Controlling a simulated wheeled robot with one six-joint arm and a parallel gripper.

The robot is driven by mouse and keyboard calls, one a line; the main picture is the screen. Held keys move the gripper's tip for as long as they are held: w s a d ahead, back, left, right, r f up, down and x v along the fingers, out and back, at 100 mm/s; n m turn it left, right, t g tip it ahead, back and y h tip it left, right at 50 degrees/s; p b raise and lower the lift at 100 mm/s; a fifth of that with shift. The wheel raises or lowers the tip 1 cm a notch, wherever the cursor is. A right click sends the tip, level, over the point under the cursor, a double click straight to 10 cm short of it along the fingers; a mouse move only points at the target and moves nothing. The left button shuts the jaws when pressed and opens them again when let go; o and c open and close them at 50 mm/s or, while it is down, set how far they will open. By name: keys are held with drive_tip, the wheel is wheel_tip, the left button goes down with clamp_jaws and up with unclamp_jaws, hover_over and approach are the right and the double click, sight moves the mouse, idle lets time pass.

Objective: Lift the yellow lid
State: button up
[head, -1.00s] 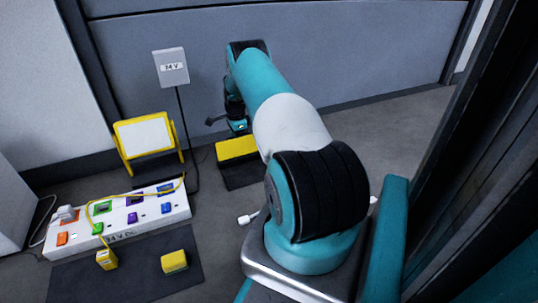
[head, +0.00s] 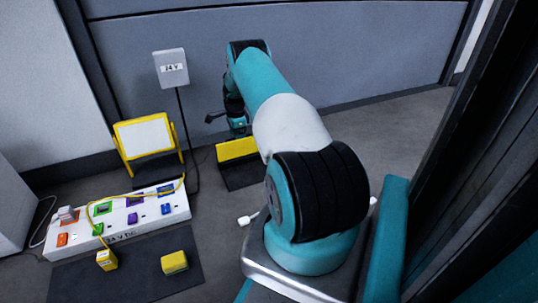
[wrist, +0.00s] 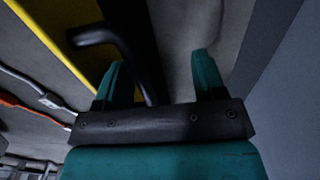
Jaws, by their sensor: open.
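The yellow lid (head: 236,149) is a long, flat yellow top on a dark box on the floor, beyond the power strip. A yellow edge, probably the same lid, runs across the top left of the wrist view (wrist: 45,45). My gripper (head: 238,128) is just behind the lid in the head view, largely hidden by my own arm. In the wrist view its two teal fingers (wrist: 158,72) are apart. A dark bent bar (wrist: 125,45) shows between and beyond them, nearer the left finger; I cannot tell what it belongs to or whether it touches.
A white power strip (head: 118,222) with coloured sockets and a yellow cable lies at left. A yellow block (head: 174,262) and a yellow plug (head: 106,260) are on a dark mat (head: 130,278). A yellow-framed stand (head: 146,137) is near the grey wall (head: 370,50).

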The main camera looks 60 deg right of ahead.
drive_tip(key=w+d+r, duration=0.2)
drive_tip(key=w+r, duration=0.1)
drive_tip(key=r, duration=0.6)
drive_tip(key=shift+d+p, duration=0.3)
drive_tip(key=shift+p, duration=0.05)
idle(0.4)
idle(0.5)
